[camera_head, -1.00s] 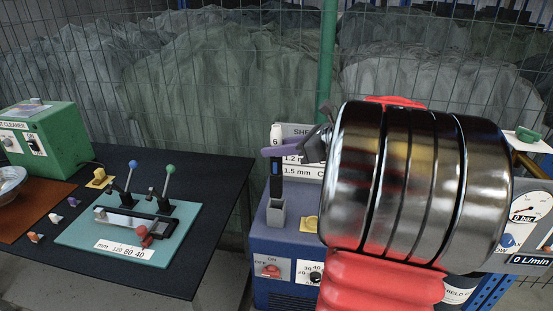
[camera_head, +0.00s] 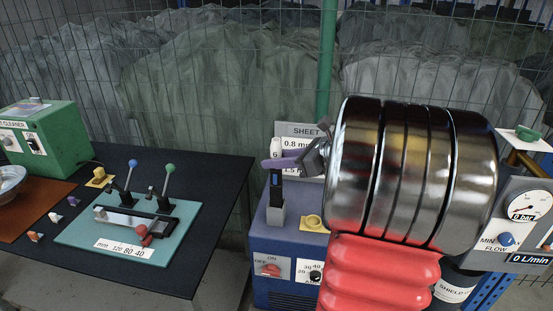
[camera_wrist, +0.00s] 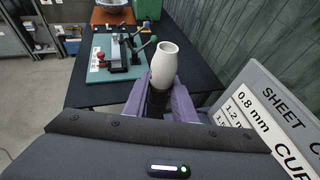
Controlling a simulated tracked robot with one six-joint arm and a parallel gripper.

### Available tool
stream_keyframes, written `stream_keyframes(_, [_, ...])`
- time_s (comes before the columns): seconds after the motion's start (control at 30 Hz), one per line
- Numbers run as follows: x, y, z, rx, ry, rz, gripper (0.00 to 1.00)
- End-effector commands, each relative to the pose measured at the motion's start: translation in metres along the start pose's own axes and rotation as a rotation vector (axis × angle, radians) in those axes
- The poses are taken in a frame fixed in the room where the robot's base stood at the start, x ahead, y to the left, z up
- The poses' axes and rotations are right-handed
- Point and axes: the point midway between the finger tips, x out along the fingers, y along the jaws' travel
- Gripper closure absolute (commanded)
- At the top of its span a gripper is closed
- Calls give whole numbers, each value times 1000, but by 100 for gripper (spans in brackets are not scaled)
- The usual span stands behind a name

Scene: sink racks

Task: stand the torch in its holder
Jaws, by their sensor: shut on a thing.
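The torch has a white nozzle and a dark body with a blue patch. In the head view the torch (camera_head: 276,180) stands upright, its lower end at the mouth of the square grey holder (camera_head: 275,215) on top of the blue machine. How deep it sits cannot be told exactly. My gripper (camera_head: 272,163), with purple fingers, is shut on the torch just below the nozzle. In the wrist view the white nozzle (camera_wrist: 164,62) sticks up between the purple fingers (camera_wrist: 160,102), and the holder is hidden.
A yellow ring stand (camera_head: 312,223) is right of the holder on the blue machine (camera_head: 280,245). A sheet chart (camera_head: 300,130) stands behind. A teal board with levers (camera_head: 135,225) lies on the dark table at left. My arm covers the right side.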

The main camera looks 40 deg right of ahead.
Motion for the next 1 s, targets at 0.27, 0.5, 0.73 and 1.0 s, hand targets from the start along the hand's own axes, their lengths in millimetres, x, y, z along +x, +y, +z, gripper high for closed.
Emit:
stream_keyframes(0.27, [1, 0, -2, -2, -2, 0, 100])
stream_keyframes(0.5, [2, 0, -3, 0, 0, 1, 60])
stream_keyframes(0.73, [2, 0, -3, 0, 0, 1, 57])
stream_keyframes(1.0, [-3, 0, 8, -3, -1, 1, 57])
